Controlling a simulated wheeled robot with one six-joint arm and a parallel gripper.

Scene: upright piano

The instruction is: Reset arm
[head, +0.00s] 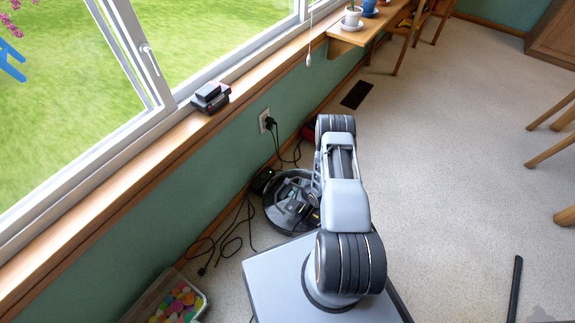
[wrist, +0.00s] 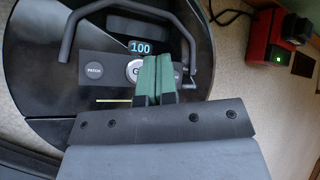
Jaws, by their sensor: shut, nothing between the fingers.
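In the wrist view my gripper (wrist: 155,68) has its two green-padded fingers pressed together with nothing between them. It is over a round black device (wrist: 35,95) with a curved handle, a centre button and a display reading 100. The fingers partly cover the button; I cannot tell whether they touch it. In the head view my arm (head: 345,200) reaches forward from its grey base and bends down toward the same device (head: 283,212) on the floor by the wall. The arm hides part of the device, and the fingers are hard to make out there.
Black cables (head: 232,232) run along the wall from an outlet (head: 265,121). A red charger (wrist: 268,45) with a green light is beside the device. A clear bin of coloured balls (head: 178,303) is at lower left. Black boxes (head: 210,97) are on the windowsill. Open carpet (head: 450,180) lies right.

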